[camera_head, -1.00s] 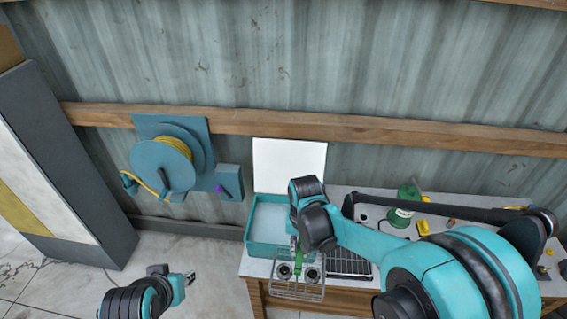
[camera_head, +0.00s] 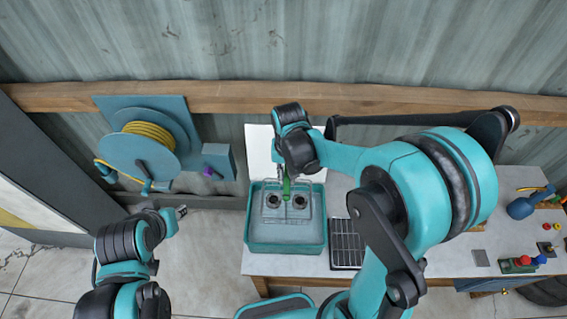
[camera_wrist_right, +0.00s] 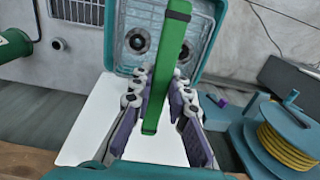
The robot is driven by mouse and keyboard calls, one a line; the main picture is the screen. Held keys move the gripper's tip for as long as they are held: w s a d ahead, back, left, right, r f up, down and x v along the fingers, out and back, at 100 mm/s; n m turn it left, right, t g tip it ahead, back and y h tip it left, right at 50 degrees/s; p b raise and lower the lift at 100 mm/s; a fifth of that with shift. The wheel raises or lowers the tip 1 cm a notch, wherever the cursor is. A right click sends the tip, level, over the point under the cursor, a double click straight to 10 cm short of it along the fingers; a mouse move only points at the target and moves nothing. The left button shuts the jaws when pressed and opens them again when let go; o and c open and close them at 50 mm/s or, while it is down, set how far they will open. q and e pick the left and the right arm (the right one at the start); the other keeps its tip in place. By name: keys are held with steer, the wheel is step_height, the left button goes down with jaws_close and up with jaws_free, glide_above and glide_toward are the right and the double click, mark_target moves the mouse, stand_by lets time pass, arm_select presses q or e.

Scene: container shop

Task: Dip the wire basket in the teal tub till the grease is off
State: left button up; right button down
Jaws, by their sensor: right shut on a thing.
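The wire basket (camera_head: 270,215) holds two round dark metal parts and has a green handle (camera_head: 287,190). It is within the outline of the teal tub (camera_head: 285,249), which has pale contents. I cannot tell whether the basket hangs above the surface or is dipped in. My right gripper (camera_head: 287,178) is shut on the green handle; in the right wrist view its purple pads (camera_wrist_right: 157,100) flank the handle (camera_wrist_right: 165,75). Any grease on the parts is too small to make out. My left gripper (camera_head: 182,211) is left of the tub, empty; its jaw gap is unclear.
A black rack (camera_head: 345,244) lies right of the tub on the white bench (camera_head: 310,264). A white panel (camera_head: 258,140) stands behind the tub. A blue reel with yellow hose (camera_head: 150,140) is on the wall at left. Several small tools lie at the bench's right.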

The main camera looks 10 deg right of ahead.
steer(key=shift+s+f+b, duration=0.1)
steer(key=shift+f+b, duration=0.2)
steer(key=shift+f, duration=0.15)
step_height(320, 180, down, 17)
steer(key=b, duration=1.4)
steer(key=shift+r, duration=0.2)
steer(key=shift+r, duration=0.1)
steer(key=shift+r, duration=0.55)
steer(key=shift+f, duration=0.2)
